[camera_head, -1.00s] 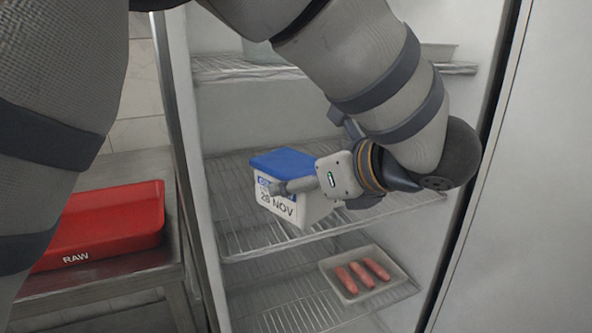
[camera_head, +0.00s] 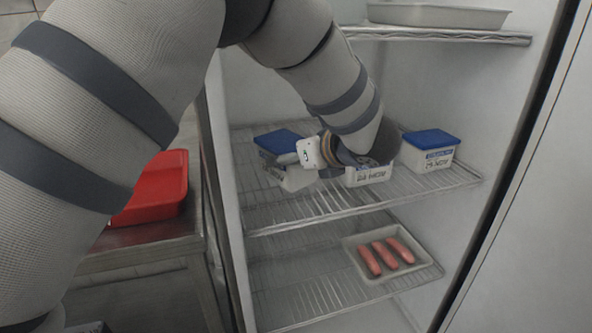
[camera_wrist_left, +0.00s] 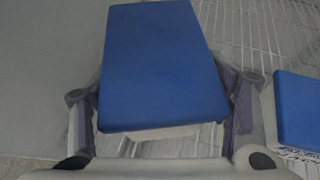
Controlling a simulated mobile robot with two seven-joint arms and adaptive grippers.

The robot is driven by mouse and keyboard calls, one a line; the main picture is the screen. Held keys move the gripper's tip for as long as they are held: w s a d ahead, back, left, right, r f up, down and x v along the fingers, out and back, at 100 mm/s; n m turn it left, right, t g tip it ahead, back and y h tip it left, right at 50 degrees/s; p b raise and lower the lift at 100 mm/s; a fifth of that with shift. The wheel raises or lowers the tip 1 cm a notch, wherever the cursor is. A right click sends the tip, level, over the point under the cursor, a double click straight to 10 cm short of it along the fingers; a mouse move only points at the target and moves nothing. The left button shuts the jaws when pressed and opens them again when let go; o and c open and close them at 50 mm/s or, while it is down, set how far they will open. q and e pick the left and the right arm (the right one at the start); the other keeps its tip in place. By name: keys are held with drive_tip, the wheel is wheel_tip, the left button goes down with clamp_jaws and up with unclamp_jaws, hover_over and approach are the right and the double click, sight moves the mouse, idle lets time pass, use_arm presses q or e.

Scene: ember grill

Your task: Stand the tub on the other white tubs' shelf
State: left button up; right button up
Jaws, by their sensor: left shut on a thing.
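My left gripper (camera_head: 290,160) is shut on a white tub with a blue lid (camera_head: 276,140), at the left of the fridge's middle wire shelf (camera_head: 330,208). In the left wrist view, the tub's blue lid (camera_wrist_left: 160,65) sits upright between the two fingers. I cannot tell whether its base touches the shelf. Another white tub (camera_head: 370,176) stands on this shelf, partly hidden behind my left wrist. A third, blue-lidded tub (camera_head: 432,150) stands to its right. One neighbouring blue lid (camera_wrist_left: 298,110) shows at the right in the wrist view, apart from the held tub. My right gripper is out of view.
A lower shelf holds a white tray (camera_head: 352,243) of sausages. An upper shelf (camera_head: 450,36) carries a pale metal pan (camera_head: 435,15). A red bin (camera_head: 160,205) rests on a steel table left of the fridge. Front wires of the middle shelf are clear.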

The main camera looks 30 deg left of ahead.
use_arm(q)
drive_tip(key=f, duration=0.3)
drive_tip(key=shift+w+a+f, duration=0.2)
drive_tip(key=shift+f, duration=0.1)
drive_tip(key=shift+f, duration=0.15)
drive_tip(key=o, duration=1.7)
drive_tip(key=shift+c, duration=0.2)
drive_tip(key=shift+d+r, duration=0.1)
drive_tip(key=shift+r, duration=0.1)
drive_tip(key=v, duration=1.2)
drive_tip(key=shift+f+p, duration=0.15)
drive_tip(key=shift+p, duration=0.15)
